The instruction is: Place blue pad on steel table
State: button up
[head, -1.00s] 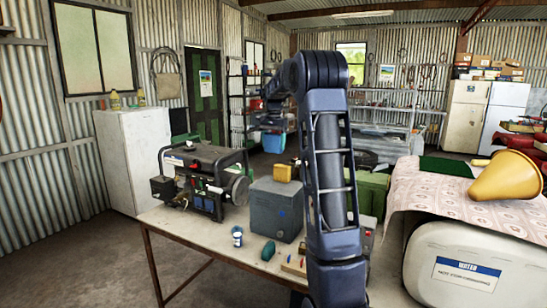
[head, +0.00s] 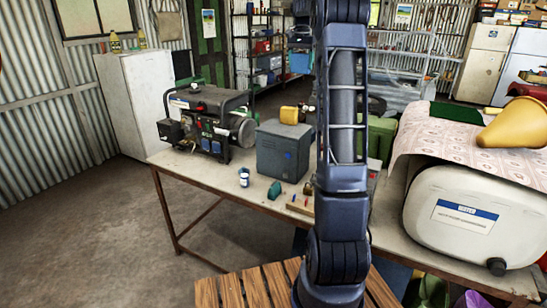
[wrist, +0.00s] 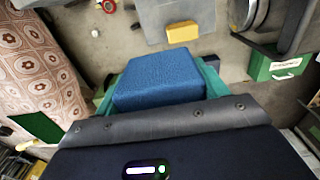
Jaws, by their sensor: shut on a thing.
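The blue pad (wrist: 160,80) is a thick, textured blue block in the middle of the wrist view. My gripper (wrist: 162,88) is shut on it, with teal finger parts showing at its sides. The pad is held up above the scene. My gripper and the pad are out of sight in the head view. A pale-topped table with thin metal legs (head: 222,187) stands in front of me. A grey metal bench (head: 385,72) stands farther back. I cannot tell which one is the steel table.
At right, a white water tank (head: 465,215) lies under a patterned cloth (head: 425,135) with a yellow cone (head: 515,125). A slatted wooden surface (head: 250,290) is near me.

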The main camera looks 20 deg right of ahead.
jog(key=s+d, duration=0.2)
jog(key=d, duration=1)
jog(key=s+d, duration=0.2)
jog(key=d, duration=1.1)
jog(key=f, duration=5)
jog(key=shift+w+a, duration=0.2)
jog(key=shift+w, duration=0.05)
jog(key=shift+f, duration=0.1)
jog(key=o, duration=0.9)
jog(key=shift+o, duration=0.2)
